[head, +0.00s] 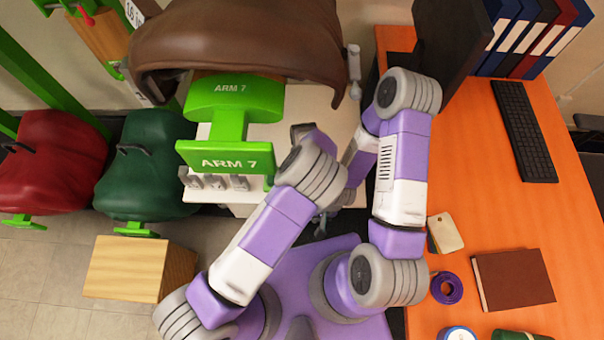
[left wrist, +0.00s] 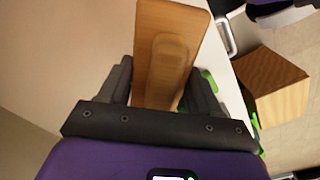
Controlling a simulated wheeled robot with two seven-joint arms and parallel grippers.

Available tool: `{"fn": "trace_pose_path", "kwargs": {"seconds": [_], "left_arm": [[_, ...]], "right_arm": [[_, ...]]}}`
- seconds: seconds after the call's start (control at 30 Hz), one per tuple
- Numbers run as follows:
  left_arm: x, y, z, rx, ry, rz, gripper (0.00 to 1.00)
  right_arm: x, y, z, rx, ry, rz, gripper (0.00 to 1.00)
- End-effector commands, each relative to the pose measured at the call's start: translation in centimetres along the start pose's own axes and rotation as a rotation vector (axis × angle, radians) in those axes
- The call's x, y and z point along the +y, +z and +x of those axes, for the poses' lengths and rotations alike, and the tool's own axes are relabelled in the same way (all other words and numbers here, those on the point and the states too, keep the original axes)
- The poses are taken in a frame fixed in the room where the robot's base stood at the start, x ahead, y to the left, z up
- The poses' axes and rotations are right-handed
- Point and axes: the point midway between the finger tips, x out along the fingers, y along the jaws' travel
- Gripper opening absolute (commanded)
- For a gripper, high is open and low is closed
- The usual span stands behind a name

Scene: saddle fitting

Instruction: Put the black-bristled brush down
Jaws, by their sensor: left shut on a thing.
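My left gripper (left wrist: 160,82) is shut on the brush (left wrist: 172,40), with one dark finger on each side of its wooden back in the left wrist view. The brush's bristles face away and are hidden, so their colour does not show. A pale surface (left wrist: 60,60) lies beyond the brush on the left; I cannot tell whether the brush touches it. In the head view my left arm's links hide the brush. My right arm bends behind the left one, and its gripper cannot be made out.
A brown saddle (head: 240,40) sits on a green stand (head: 228,125) marked ARM 7, by a pale worktop (head: 335,118). A wooden box (head: 125,268) stands on the floor at left. The orange desk (head: 480,200) holds a keyboard (head: 524,130), a brown book (head: 513,279) and tape (head: 446,288).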

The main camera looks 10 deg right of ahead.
Motion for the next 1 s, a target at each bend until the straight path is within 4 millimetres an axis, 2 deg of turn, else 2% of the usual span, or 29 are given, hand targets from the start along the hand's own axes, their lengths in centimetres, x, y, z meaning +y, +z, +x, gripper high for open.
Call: {"fn": "trace_pose_path", "kwargs": {"seconds": [0.03,0.1,0.27,0.5,0.9,0.93,1.0], "left_arm": [[0.0,-0.1,1.2,0.001,-0.001,0.001,0.39],[0.0,-0.1,2.2,0.001,-0.001,0.0,0.39],[0.0,-0.1,3.2,0.001,0.002,0.001,0.39],[0.0,-0.1,6.4,0.002,0.001,0.001,0.39],[0.0,-0.1,7.0,0.001,0.003,0.001,0.39],[0.0,-0.1,7.1,0.001,0.002,0.001,0.65],[0.0,-0.1,7.0,0.001,0.002,0.001,0.76]], "right_arm": [[0.2,0.0,0.4,0.0,0.0,0.0,0.43],[0.2,0.0,0.6,0.0,0.0,0.0,0.43],[0.3,0.0,0.8,0.0,0.0,0.0,0.43],[0.6,-0.1,1.4,0.0,0.0,0.0,0.43],[0.7,-0.1,1.8,0.001,0.0,0.0,0.43],[0.7,-0.1,1.8,0.001,0.0,0.0,0.43],[0.7,-0.1,1.7,0.0,0.0,0.0,0.43]]}}
